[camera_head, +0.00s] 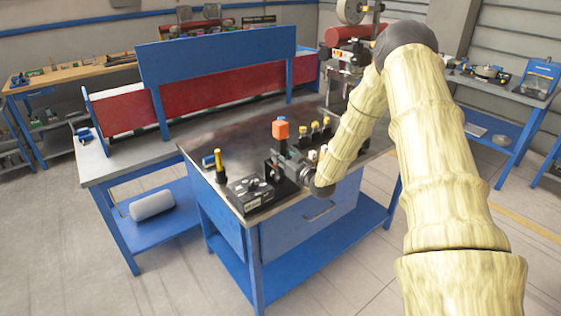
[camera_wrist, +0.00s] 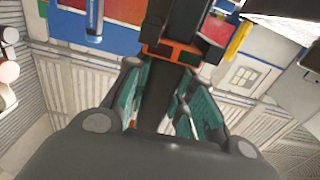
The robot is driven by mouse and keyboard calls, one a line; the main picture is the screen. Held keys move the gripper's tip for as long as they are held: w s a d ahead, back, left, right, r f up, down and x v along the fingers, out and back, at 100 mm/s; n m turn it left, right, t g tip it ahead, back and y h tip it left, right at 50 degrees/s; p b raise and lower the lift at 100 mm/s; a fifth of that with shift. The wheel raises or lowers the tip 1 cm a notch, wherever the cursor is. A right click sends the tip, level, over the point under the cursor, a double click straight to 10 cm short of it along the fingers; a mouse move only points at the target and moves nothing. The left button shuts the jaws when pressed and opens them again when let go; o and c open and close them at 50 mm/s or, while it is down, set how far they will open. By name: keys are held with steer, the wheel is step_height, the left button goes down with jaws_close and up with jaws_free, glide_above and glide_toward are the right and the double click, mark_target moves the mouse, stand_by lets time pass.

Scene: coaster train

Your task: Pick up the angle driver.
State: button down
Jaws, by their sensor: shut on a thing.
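My gripper (camera_head: 279,158) is over the front part of the dark bench top, shut on a dark upright tool with an orange block-like part, which I take to be the angle driver (camera_head: 280,130). In the wrist view, its black shaft (camera_wrist: 158,95) stands between the teal fingers of my gripper (camera_wrist: 165,100), with an orange band (camera_wrist: 172,52) beyond them. The lower end of the tool is hidden by my gripper in the head view, so I cannot tell whether it touches anything below.
A black box-like fixture (camera_head: 250,193) sits at the bench's front edge. A yellow-handled tool (camera_head: 218,163) and a blue cylinder (camera_head: 208,160) stand left. Several yellow-topped items (camera_head: 315,130) stand behind my gripper. The bench top (camera_head: 225,130) is clear toward the back left.

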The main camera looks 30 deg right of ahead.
mark_target(283, 149)
steer(key=shift+r, duration=0.2)
steer(key=shift+w+r+b, duration=0.1)
steer(key=shift+r+b, duration=0.8)
steer(key=shift+r, duration=0.6)
steer(key=s+d+b, duration=0.1)
steer(key=s+b, duration=0.4)
steer(key=s, duration=1.3)
steer(key=shift+d, duration=0.2)
steer(key=shift+r, duration=0.1)
steer(key=c, duration=2)
jaws_free()
jaws_close()
